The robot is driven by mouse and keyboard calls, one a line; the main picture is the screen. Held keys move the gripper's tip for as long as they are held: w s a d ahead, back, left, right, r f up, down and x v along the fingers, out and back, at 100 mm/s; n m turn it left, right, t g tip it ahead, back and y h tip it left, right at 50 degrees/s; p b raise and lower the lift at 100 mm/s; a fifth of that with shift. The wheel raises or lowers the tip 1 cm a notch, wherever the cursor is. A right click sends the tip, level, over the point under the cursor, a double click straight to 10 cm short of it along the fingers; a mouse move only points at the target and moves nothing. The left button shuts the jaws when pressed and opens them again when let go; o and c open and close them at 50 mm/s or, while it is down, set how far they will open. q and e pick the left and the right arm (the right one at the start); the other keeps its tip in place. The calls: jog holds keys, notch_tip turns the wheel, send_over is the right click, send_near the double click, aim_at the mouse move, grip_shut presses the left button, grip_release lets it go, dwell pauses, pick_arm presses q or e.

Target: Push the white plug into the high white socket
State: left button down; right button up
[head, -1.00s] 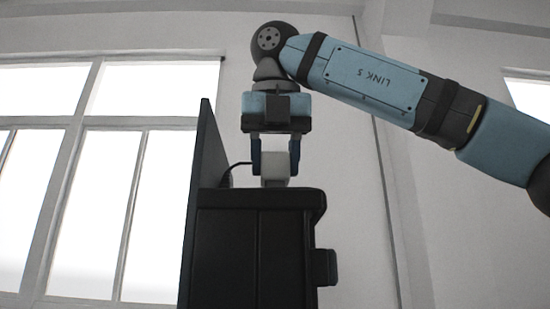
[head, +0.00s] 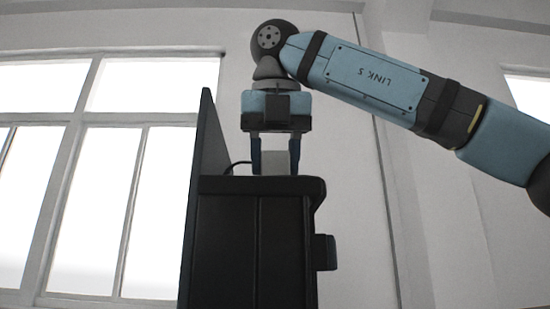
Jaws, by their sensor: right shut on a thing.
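The white plug (head: 274,162) is a pale block between the fingers of my right gripper (head: 275,168), which is shut on it. The plug hangs upright under the gripper, at the top of a dark cabinet-like unit (head: 255,240). The unit's front top edge hides the plug's lower end and the fingertips. No socket can be made out; the unit's top surface is out of sight from this low viewpoint. I cannot tell whether the plug touches anything below. My left gripper is not in view.
A tall dark panel (head: 209,140) rises on the unit's left side, close to the gripper. A small dark block (head: 325,252) juts from the unit's right side. The space right of the unit looks clear.

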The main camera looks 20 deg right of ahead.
jog(key=o, duration=1.5)
